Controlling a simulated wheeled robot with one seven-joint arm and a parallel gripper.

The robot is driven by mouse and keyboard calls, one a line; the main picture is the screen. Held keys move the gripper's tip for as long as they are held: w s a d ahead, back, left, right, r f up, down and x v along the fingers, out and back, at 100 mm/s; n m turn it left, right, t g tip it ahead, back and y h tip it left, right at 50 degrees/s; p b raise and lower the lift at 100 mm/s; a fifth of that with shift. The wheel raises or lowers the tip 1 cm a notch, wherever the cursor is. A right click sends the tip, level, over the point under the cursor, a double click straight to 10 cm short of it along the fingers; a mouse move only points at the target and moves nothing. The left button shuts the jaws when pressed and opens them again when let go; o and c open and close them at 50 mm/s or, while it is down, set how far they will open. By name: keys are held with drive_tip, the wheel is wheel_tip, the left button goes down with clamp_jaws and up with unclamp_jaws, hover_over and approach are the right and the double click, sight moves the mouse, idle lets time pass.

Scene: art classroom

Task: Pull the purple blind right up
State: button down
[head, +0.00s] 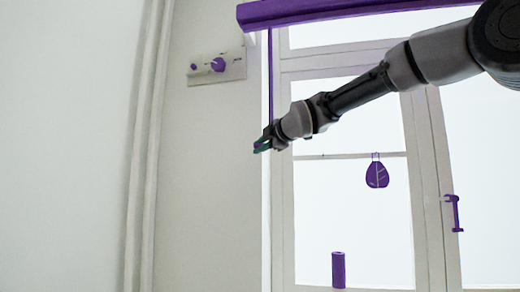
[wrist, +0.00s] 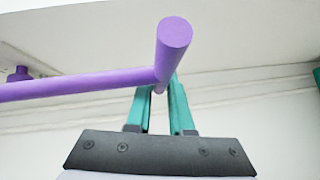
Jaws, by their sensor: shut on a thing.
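The purple blind (head: 350,10) shows as a rolled band across the top of the window. A thin purple rod (head: 270,80) hangs from its left end down to my gripper (head: 263,144). In the wrist view, the teal fingers of my gripper (wrist: 160,92) are closed around a purple bar (wrist: 170,55). Its round end faces the camera, and another purple length (wrist: 80,87) runs off to the left from it. The bar hides part of the fingertips. Whether the blind's upper edge reaches its top is out of view.
A wall plate with purple knobs (head: 217,66) is left of the window. A purple leaf ornament (head: 377,174) hangs before the glass, a purple cylinder (head: 338,270) stands on the sill, and a purple window handle (head: 455,212) is to the right. Pipes (head: 147,150) run up the left wall.

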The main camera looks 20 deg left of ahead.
drive_tip(key=shift+d+r, duration=0.1)
drive_tip(key=shift+r, duration=0.4)
drive_tip(key=c, duration=1)
unclamp_jaws()
drive_tip(key=shift+c, duration=0.2)
drive_tip(key=shift+o, duration=1.2)
drive_tip(key=shift+f, duration=0.2)
drive_tip(key=v, duration=1)
drive_tip(key=shift+s+d, duration=0.25)
drive_tip(key=shift+s, duration=0.05)
